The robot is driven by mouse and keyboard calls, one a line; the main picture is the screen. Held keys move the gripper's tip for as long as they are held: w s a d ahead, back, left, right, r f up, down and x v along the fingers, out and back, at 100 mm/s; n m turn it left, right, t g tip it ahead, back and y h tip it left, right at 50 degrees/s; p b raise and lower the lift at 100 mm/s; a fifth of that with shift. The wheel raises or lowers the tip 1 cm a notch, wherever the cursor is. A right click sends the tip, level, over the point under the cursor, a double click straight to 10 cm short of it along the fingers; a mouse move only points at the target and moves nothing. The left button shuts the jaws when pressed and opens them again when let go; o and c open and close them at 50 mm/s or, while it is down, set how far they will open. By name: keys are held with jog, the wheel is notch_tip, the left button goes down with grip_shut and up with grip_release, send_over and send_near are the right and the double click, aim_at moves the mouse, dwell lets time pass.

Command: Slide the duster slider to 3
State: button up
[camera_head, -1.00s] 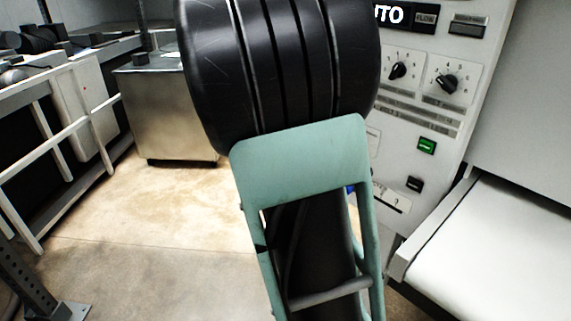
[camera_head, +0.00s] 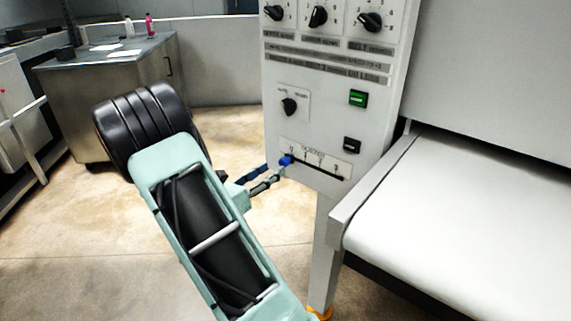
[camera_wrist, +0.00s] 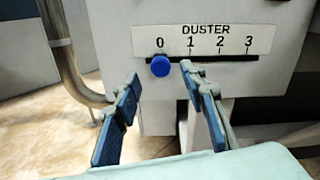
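The duster slider is a blue round knob (camera_wrist: 160,66) at the left end of a dark slot, under the 0 of the DUSTER scale (camera_wrist: 205,41) marked 0 to 3. In the head view the knob (camera_head: 286,161) is low on the white control panel. My gripper (camera_wrist: 158,75) is open, with its blue-padded fingers apart. In the wrist view the knob appears between the fingertips, the right fingertip near the 1 mark. I cannot tell whether either finger touches the knob. In the head view my gripper (camera_head: 277,172) reaches the knob from the left.
The control panel (camera_head: 325,108) also carries dials, a green button (camera_head: 358,98) and a black button (camera_head: 352,145). A white conveyor belt (camera_head: 460,225) stands to the right. A metal cabinet (camera_head: 110,85) is at back left. The floor left of the panel is clear.

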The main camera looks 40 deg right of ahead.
aim_at(282, 163)
jog(key=x, duration=0.7)
jog(key=shift+b, duration=0.35)
grip_shut()
jog(key=shift+s, duration=0.1)
